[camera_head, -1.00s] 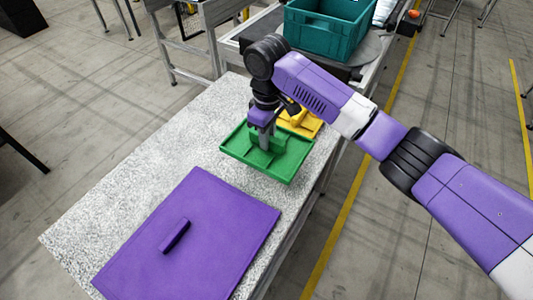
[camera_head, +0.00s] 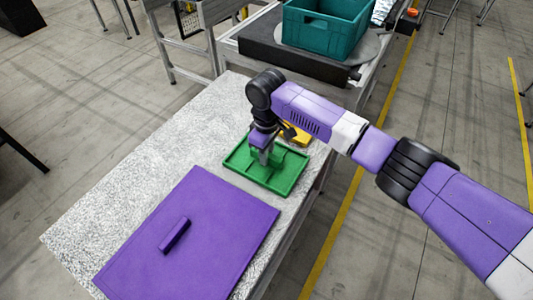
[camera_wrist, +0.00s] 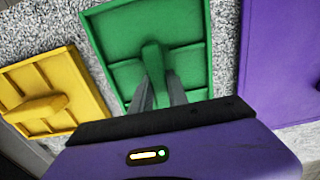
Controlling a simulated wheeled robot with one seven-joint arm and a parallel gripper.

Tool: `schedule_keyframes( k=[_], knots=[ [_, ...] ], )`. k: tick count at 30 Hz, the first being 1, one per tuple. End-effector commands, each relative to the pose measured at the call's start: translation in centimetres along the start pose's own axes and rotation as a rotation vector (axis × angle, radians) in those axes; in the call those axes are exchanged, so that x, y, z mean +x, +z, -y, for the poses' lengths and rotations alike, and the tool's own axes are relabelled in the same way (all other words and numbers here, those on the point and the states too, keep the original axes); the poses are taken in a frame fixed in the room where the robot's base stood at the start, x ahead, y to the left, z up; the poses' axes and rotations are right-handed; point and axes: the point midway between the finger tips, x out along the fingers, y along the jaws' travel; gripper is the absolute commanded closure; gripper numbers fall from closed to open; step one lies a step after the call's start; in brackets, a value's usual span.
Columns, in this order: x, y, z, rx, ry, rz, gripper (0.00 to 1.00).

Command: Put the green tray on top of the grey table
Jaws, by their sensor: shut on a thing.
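The green tray (camera_head: 285,181) has a raised rim and a central handle. It is level over the far right part of the speckled grey table (camera_head: 150,165), and I cannot tell for sure whether it touches the surface. My gripper (camera_head: 264,156) points down and is shut on the tray's handle. In the wrist view the two fingers of my gripper (camera_wrist: 160,88) close on the handle of the green tray (camera_wrist: 122,38). The near part of the tray is hidden there by my gripper body.
A yellow tray (camera_head: 299,136) lies just behind the green tray, partly hidden by my arm. A purple panel (camera_head: 215,220) with a handle covers the table's near part. A teal crate (camera_head: 322,30) stands beyond the table. The table's left side is bare.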

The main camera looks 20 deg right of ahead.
Motion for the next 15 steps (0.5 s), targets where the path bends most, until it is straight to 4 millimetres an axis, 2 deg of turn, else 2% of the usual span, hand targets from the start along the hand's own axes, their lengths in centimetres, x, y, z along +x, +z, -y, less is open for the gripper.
schedule_keyframes(
  k=[1,4,15],
  knots=[
    [0.16,0.00,0.04,0.000,-0.001,0.000,0.78],
    [0.10,0.00,0.03,0.000,-0.001,0.000,0.59],
    [-0.23,0.00,-0.02,0.000,0.001,0.000,0.58]
  ],
)
